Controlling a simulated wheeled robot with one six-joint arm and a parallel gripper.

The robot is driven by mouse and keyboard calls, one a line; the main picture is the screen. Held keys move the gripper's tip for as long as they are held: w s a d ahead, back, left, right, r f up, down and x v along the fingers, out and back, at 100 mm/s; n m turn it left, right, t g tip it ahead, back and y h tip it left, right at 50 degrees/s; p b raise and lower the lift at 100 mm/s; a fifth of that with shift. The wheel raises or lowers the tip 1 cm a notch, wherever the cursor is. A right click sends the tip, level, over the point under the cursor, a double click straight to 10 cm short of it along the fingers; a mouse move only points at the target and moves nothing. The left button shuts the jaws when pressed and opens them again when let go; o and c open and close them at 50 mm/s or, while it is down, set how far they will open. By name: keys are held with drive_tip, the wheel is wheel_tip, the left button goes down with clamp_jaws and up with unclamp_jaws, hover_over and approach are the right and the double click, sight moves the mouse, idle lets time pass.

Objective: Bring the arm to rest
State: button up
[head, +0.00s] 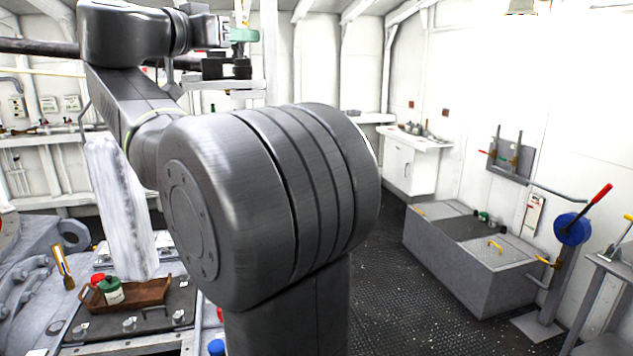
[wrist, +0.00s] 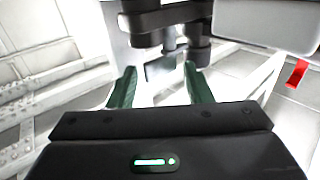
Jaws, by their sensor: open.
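My arm fills the middle and upper left of the head view, folded with its large grey joint close to the camera. My gripper is at the end of the arm at the upper left; in the wrist view my gripper (wrist: 160,88) shows two green fingers set apart with nothing between them. In the head view only a green part and a black block near the arm's end show, and the fingertips cannot be made out clearly.
A brown tray (head: 150,296) with a green-and-red jar (head: 112,291) stands on a dark plate at the lower left. A grey chest (head: 470,272) and a blue wheel (head: 571,230) stand at the right. Dark deck floor (head: 385,315) lies clear between.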

drive_tip(key=b+v, duration=0.3)
drive_tip(key=v, duration=1)
drive_tip(key=shift+r, duration=0.1)
